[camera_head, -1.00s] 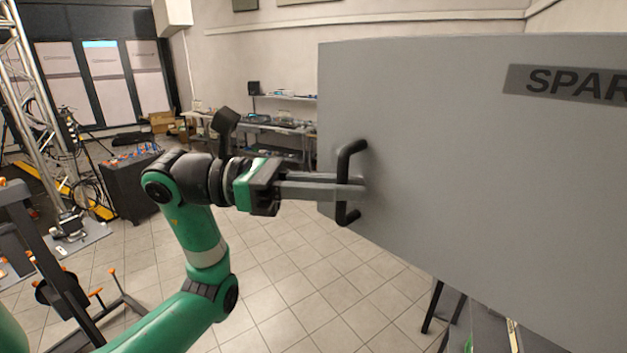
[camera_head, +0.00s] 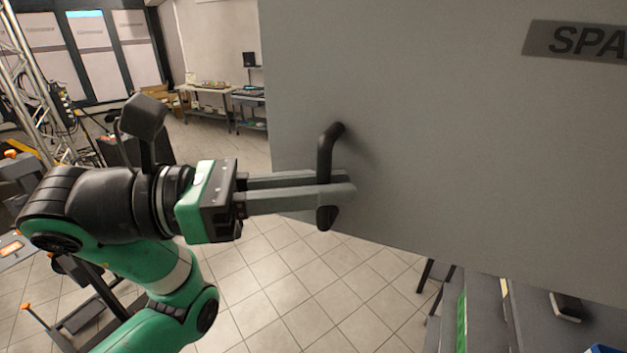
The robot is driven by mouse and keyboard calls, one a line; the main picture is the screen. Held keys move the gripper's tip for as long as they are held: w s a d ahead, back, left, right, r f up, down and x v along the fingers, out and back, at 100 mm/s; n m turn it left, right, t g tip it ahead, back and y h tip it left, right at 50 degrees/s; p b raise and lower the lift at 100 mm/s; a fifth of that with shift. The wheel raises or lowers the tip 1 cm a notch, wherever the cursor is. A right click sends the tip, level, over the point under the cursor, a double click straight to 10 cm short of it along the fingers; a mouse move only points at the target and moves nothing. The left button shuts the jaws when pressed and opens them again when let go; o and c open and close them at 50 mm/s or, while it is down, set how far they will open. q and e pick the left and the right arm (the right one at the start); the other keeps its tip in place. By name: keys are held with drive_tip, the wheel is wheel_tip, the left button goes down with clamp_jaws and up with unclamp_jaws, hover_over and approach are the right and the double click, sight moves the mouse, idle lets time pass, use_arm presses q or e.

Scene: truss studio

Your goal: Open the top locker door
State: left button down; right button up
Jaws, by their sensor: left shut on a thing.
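The top locker door (camera_head: 430,140) is a large grey panel filling the right of the head view, with a dark label (camera_head: 580,41) reading "SPA" at its upper right. Its black bar handle (camera_head: 328,150) stands upright near the door's left edge. My left gripper (camera_head: 335,191) reaches in from the left and is shut on the handle, one finger on each side of the bar. Part of the locker's inside shows below the door at the lower right, so the door stands at least partly open. My right gripper is not in view.
Under the door, a shelf (camera_head: 485,315) holds a dark object (camera_head: 566,306) and a blue thing (camera_head: 605,349) at the corner. Tiled floor (camera_head: 290,290) is open below the handle. A workbench (camera_head: 215,97) stands far behind. A truss (camera_head: 25,70) rises at the left.

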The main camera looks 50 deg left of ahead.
use_arm(q)
drive_tip(key=shift+d, duration=0.1)
drive_tip(key=c, duration=1.1)
unclamp_jaws()
drive_tip(key=b+v, duration=0.2)
drive_tip(key=v, duration=0.9)
drive_tip(key=shift+s+b, duration=0.25)
drive_tip(key=shift+b, duration=0.05)
drive_tip(key=shift+a, duration=0.2)
